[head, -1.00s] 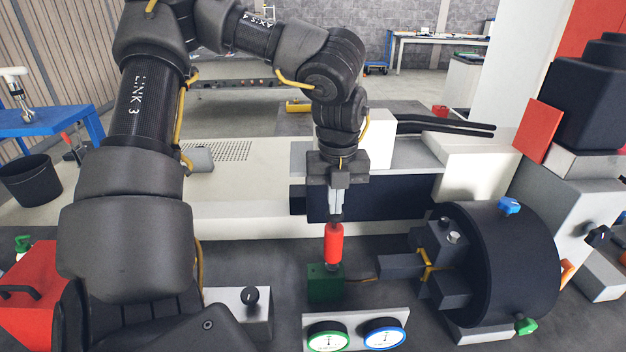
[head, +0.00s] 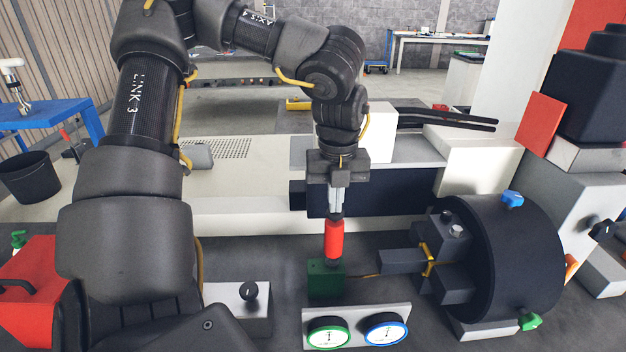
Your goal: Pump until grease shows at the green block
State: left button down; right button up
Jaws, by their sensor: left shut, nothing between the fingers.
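The green block (head: 325,281) sits on the dark surface at the middle front. A red cylinder (head: 333,240) stands upright over it, apparently the pump. My left gripper (head: 335,212) points straight down at the top of the red cylinder. Its fingers are shut with nothing between them, and their tips touch or nearly touch the cylinder's top. I cannot make out any grease at the green block. A thin brownish line (head: 365,276) runs from the block to the right. My right gripper is out of view.
A green-rimmed gauge (head: 328,334) and a blue-rimmed gauge (head: 385,331) stand in front of the block. A large black drum (head: 515,260) with blue and green knobs stands at right. A grey box with a black knob (head: 250,292) is at left.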

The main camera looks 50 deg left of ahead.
pick_arm(q)
jog(key=shift+r+p, duration=0.85)
jog(key=shift+r, duration=0.5)
jog(key=shift+s+a, duration=0.1)
